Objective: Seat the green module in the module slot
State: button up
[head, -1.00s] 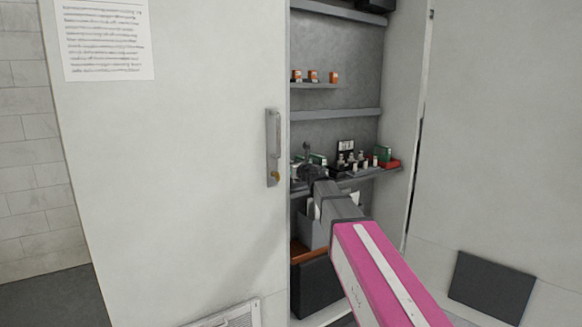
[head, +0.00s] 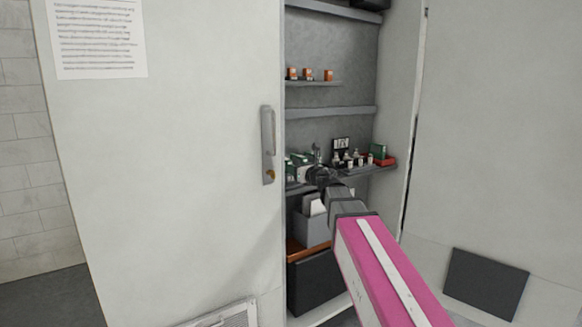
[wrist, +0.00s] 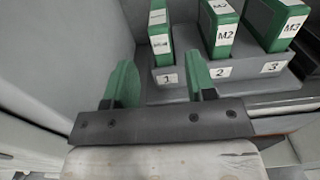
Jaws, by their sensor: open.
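In the wrist view, three green modules stand upright in a grey holder (wrist: 235,85) with positions marked 1, 2 and 3. The left module (wrist: 160,48) is narrow, with a label too blurred to read; the others read M2 (wrist: 221,35) and M3 (wrist: 280,22). My gripper (wrist: 161,82) is open and empty, its two green-faced fingers in front of position 1, apart from the modules. In the head view, green modules (head: 299,162) show at the left of the shelf, with my gripper (head: 318,172) just right of them. I cannot make out an empty module slot.
A large pale door (head: 190,170) stands left of the cabinet opening. The shelf (head: 365,172) also carries small bottles (head: 352,158) and a red tray (head: 388,161) at the right. Small orange boxes (head: 309,75) sit above. A grey bin (head: 312,228) is below.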

jog(key=s+d+f+m+g+h, duration=0.1)
jog(key=s+d+f+m+h, duration=0.1)
jog(key=d+f+m+h, duration=0.9)
jog(key=s+d+f+m+h, duration=0.25)
jog(key=d+f+m, duration=0.55)
jog(key=m, duration=0.7)
jog(key=s+d+f+m+g, duration=0.2)
jog(key=s+f+m+g, duration=0.25)
jog(key=f, duration=0.25)
jog(key=s+d+f+m+g, duration=0.1)
jog(key=s+f+m+g, duration=0.2)
jog(key=s+f+m, duration=0.4)
jog(key=s+a+f+m+g+y, duration=0.3)
jog(key=s+f+m+g, duration=0.2)
jog(key=s+f, duration=0.4)
jog(key=shift+s+a+g, duration=0.2)
jog(key=shift+s+g, duration=0.55)
jog(key=shift+s, duration=0.1)
jog(key=shift+y, duration=0.25)
